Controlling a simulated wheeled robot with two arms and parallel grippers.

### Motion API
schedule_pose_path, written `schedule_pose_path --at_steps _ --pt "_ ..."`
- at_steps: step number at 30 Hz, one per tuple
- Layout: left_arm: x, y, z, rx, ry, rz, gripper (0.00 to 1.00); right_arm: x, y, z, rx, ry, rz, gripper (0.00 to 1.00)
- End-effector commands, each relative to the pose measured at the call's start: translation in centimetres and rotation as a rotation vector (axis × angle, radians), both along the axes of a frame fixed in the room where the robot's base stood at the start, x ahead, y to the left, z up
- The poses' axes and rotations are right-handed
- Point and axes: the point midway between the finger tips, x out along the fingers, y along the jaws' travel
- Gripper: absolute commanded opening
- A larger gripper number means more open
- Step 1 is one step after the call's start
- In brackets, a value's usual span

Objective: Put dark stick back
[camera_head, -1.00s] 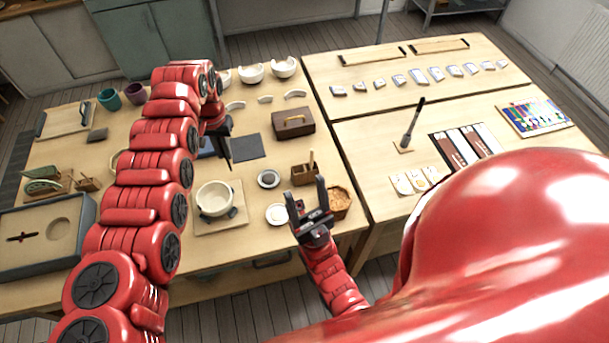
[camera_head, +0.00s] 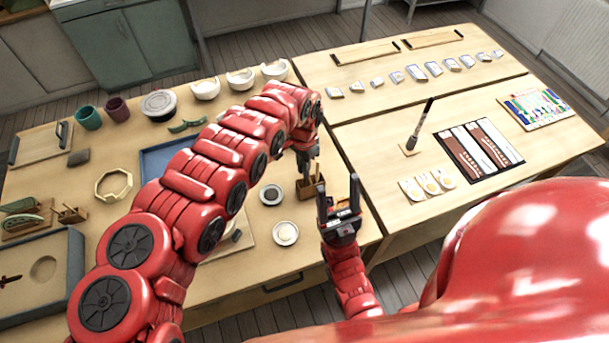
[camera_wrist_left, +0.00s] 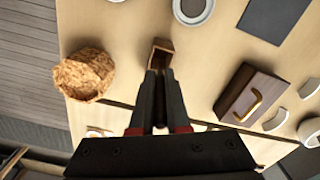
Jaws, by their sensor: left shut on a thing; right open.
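My left gripper (camera_head: 307,168) points down at the small brown wooden holder (camera_head: 312,188) on the left table and is shut on a thin dark stick, mostly hidden by the fingers. In the left wrist view the fingertips (camera_wrist_left: 160,76) are close together, just beside the open holder (camera_wrist_left: 161,53). I cannot tell whether the stick's end is inside the holder or above it. My right gripper (camera_head: 338,188) is open and empty, its fingers pointing up, just right of the holder in the head view.
A dark dish (camera_head: 271,194) and a white dish (camera_head: 285,233) are close by. A dark brush (camera_head: 420,125) stands on the right table.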

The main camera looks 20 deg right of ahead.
Motion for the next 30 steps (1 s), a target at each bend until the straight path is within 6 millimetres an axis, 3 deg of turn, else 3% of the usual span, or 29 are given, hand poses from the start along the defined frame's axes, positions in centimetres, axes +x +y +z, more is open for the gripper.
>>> schedule_pose_path --at_steps 13,26,27,30 --pt "-0.1 0.0 -4.4 0.002 0.002 0.002 0.00 0.0 0.0 0.5 0.000 0.000 0.000 0.61" --pt "0.0 0.1 -5.1 0.002 0.000 0.002 0.00 0.0 0.0 0.0 0.000 0.000 0.000 0.61" --pt "0.0 0.1 -5.0 0.002 0.000 0.002 0.15 0.0 0.0 0.0 0.000 0.000 0.000 0.61" --pt "0.0 0.1 -4.9 0.002 0.000 0.002 0.33 0.0 0.0 0.1 0.000 0.000 0.000 0.61"
